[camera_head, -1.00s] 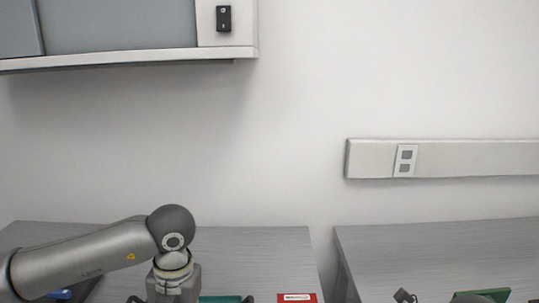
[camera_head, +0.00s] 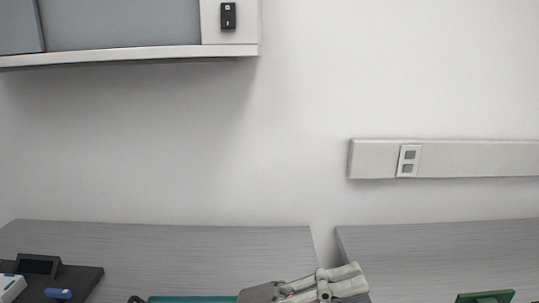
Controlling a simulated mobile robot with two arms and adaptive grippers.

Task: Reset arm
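A gripper (camera_head: 325,284), which looks like my left one, is at the bottom centre, in front of the gap between the two tables. Its grey body is on the left and its pale fingers point to the right. It lies side-on and is cut by the lower edge, so I cannot tell whether it is open or shut. No held thing shows at its fingers. My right gripper is not in view.
The left grey table (camera_head: 180,245) bears a dark base (camera_head: 85,283) with a small screen, a blue item (camera_head: 58,293) and a green item (camera_head: 195,299). The right table (camera_head: 430,245) bears a green block (camera_head: 487,296). A wall cabinet (camera_head: 130,55) hangs at upper left.

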